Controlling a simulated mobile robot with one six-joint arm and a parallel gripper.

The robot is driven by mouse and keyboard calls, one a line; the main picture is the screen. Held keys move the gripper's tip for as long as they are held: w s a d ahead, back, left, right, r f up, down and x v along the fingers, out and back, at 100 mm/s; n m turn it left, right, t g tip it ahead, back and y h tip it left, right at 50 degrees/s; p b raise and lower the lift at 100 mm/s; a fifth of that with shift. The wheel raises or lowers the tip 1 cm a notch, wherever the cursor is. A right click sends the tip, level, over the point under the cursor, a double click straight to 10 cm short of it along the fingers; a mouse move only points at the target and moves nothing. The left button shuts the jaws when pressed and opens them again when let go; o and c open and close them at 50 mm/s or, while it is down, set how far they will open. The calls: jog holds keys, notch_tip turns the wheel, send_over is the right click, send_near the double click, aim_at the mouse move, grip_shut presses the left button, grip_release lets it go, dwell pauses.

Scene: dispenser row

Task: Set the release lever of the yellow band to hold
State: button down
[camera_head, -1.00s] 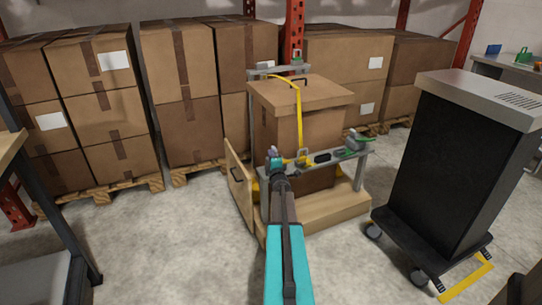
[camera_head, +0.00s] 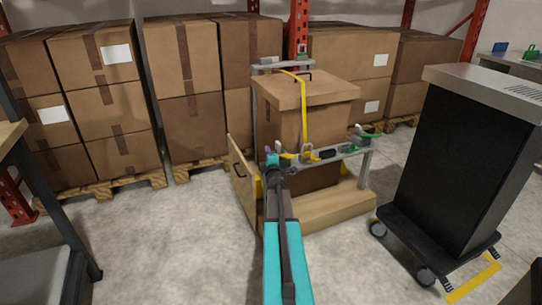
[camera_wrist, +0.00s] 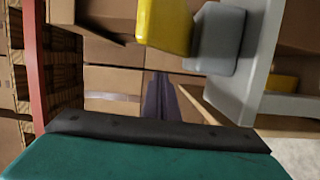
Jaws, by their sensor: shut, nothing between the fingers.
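The yellow band (camera_head: 304,112) runs over the lidded brown box (camera_head: 325,122) and down its front to a grey rail. Yellow and dark buckle parts (camera_head: 309,154) sit on the rail at its lower end; the release lever's position is too small to tell. My gripper (camera_head: 272,160) is shut and empty at the left end of the rail, left of the buckle; contact cannot be judged. In the wrist view, a yellow part (camera_wrist: 165,24) and a grey block (camera_wrist: 214,38) show beside the grey rail (camera_wrist: 252,62), beyond my teal gripper body.
A green-handled lever (camera_head: 367,134) sits at the rail's right end. An open wooden panel (camera_head: 243,178) stands left of my gripper. A black cabinet on casters (camera_head: 455,165) stands at right. Stacked cartons (camera_head: 100,100) line the back. Floor in front is clear.

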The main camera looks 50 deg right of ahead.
jog(key=shift+w+a+f+b, duration=0.1)
jog(key=shift+a+f+b, duration=0.05)
jog(key=shift+a+b, duration=0.15)
jog(key=shift+p+v, duration=0.4)
jog(key=shift+v, duration=0.5)
jog(key=p+v, duration=0.1)
jog(key=v, duration=0.7)
jog(key=w+a+f+m+g+y, duration=0.1)
jog(key=a+f+m+g+y, duration=0.2)
jog(key=a+f, duration=1)
jog(key=w+a+f+m+g+y, duration=0.2)
jog(key=a+f+g+y, duration=0.15)
jog(key=a+f, duration=0.9)
jog(key=s+a+f+m+g+y, duration=0.1)
jog(key=s+a+f+g, duration=0.1)
jog(key=s+a+f, duration=0.45)
jog(key=s+a+f+m+g+y, duration=0.15)
jog(key=s+a+f, duration=0.25)
jog(key=a, duration=0.6)
jog(key=s+a+f+m+g+y, duration=0.1)
jog(key=s+a+f+g+y, duration=0.15)
jog(key=s+a+f, duration=0.4)
jog(key=s+a+g, duration=0.5)
jog(key=s+a, duration=0.7)
jog(key=s, duration=0.2)
jog(key=shift+a+r+m+g, duration=0.25)
jog(key=shift+r+m+g, duration=0.1)
jog(key=shift+m, duration=0.1)
